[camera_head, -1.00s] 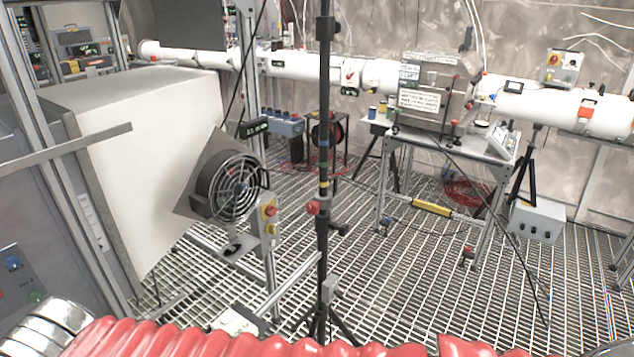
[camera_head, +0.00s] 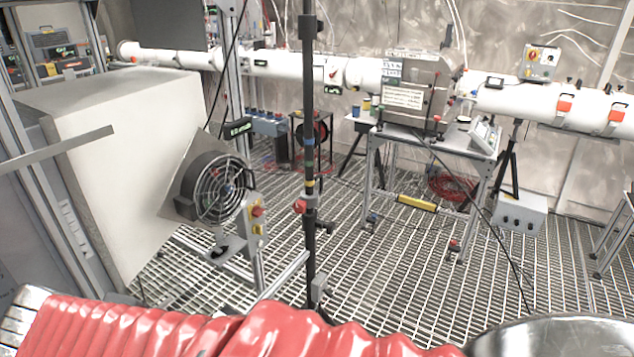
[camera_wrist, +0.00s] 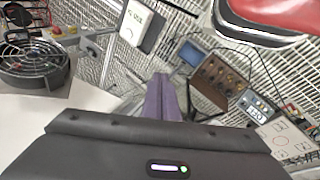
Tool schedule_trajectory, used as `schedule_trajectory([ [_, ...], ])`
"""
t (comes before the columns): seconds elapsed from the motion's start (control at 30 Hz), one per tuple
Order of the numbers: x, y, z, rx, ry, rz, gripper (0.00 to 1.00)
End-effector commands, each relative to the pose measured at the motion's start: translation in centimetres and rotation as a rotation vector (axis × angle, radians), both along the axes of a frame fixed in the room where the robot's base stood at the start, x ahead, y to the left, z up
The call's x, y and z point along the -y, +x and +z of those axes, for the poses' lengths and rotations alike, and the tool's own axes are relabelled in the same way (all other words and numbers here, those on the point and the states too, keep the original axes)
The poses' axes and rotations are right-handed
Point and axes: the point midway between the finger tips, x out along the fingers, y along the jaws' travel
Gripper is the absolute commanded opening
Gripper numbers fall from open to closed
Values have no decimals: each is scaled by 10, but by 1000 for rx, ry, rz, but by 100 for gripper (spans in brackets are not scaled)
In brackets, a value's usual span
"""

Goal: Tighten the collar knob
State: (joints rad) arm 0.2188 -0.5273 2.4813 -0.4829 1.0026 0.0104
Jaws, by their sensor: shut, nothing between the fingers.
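A black upright pole (camera_head: 309,120) on a tripod base stands in the middle of the head view. A red knob (camera_head: 300,206) sticks out from a collar on it, with a dark handle (camera_head: 325,226) just below to the right. Coloured bands mark the pole above the knob. My gripper (camera_wrist: 163,78) shows only in the wrist view, its purple fingers together and empty above the grating. I cannot make out the red knob or the collar in the wrist view, so its distance from my gripper is unclear.
A caged fan (camera_head: 222,190) and a big pale box (camera_head: 125,150) stand left of the pole. A rail runs low between fan and pole. A table (camera_head: 440,140) with equipment stands behind right. Instruments (camera_wrist: 215,75) lie right of my gripper.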

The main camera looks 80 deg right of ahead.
Motion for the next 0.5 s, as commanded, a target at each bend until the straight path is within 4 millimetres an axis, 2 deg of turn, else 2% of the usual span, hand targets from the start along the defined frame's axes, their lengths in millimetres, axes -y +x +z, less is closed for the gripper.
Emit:
schedule_trajectory([
  [0.03, 22, -8, -3, -62, -51, -18, 0],
  [0.2, 91, -36, -2, -258, -222, -49, 0],
  [0.5, 195, -85, 16, -614, -477, -56, 0],
])
